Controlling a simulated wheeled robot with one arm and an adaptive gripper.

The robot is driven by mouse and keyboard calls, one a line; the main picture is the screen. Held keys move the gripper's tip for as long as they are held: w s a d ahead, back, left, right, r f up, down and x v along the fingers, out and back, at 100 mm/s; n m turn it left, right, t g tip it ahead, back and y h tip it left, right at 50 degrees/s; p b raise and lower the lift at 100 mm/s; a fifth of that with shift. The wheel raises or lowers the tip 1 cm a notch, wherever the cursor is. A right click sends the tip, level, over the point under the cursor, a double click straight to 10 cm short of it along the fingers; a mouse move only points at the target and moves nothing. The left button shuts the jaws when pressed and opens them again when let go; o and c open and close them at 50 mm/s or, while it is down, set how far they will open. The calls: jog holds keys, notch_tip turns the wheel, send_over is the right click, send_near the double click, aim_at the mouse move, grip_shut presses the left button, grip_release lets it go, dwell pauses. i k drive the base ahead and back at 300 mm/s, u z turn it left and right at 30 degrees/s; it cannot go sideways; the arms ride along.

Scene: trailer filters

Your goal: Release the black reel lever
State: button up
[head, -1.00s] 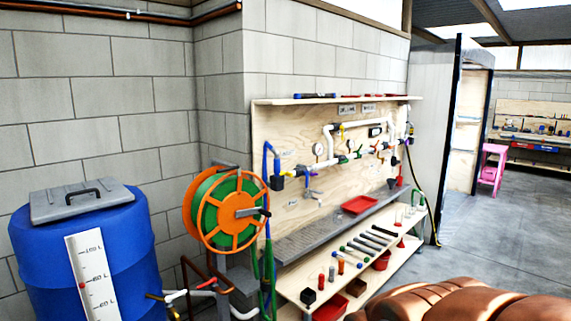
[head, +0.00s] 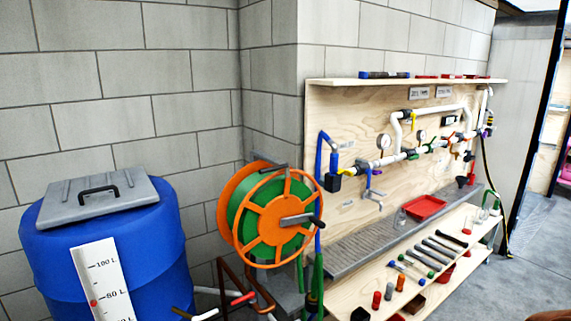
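The hose reel (head: 270,215) has orange spoked flanges around a green drum and stands left of the plywood panel in the head view. A short grey bar with a black end, which looks like the reel lever (head: 301,219), sticks out to the right from the reel's hub. Another dark grey piece (head: 272,168) shows at the top of the reel; I cannot tell what it is. A green hose hangs below the reel's right side. My gripper is not in view.
A blue barrel (head: 110,240) with a grey lid (head: 98,197) and level scale stands left of the reel. Pipes with red and white handles lie low between them. The plywood panel (head: 350,115) carries pipework above a grey shelf and a lower tool shelf. Open floor (head: 540,255) lies at right.

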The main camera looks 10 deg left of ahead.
aim_at(287, 167)
jog(key=u, duration=0.4)
jog(key=i, duration=1)
jog(key=u, duration=0.05)
jog(key=k, duration=1.3)
jog(key=u, duration=0.1)
jog(key=i, duration=0.9)
jog(key=u, duration=0.35)
